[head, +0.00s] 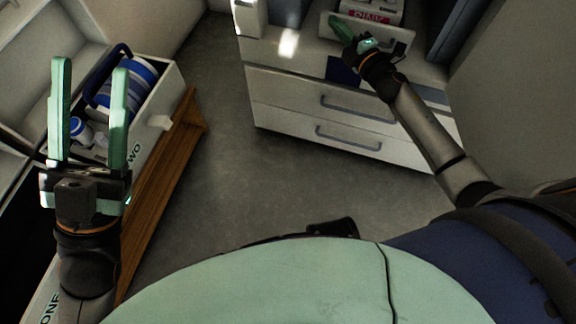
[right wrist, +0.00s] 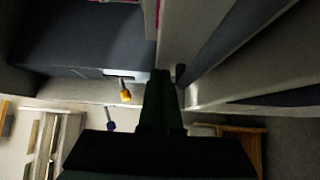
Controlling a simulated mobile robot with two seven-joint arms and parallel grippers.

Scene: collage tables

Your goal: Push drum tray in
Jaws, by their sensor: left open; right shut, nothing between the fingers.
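What appears to be the drum tray (head: 398,47) is a pale, open-fronted tray standing out at the top of the white unit at the back right. A block with a pink label (head: 372,17) sits in or just behind it. My right gripper (head: 341,27) is shut and empty, its green fingers at the left part of the tray's front. I cannot tell whether they touch it. In the right wrist view the shut fingers (right wrist: 163,88) point at a pale panel beside a dark grey body. My left gripper (head: 92,85) is open and empty at the left, before a drawer.
The white unit has drawers with grey handles (head: 350,140). At the left, an open drawer marked TWO (head: 152,118) holds a blue and white container (head: 130,84) and a small bottle (head: 80,131). A wooden piece (head: 165,180) stands beside it. The grey floor (head: 250,170) between is clear.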

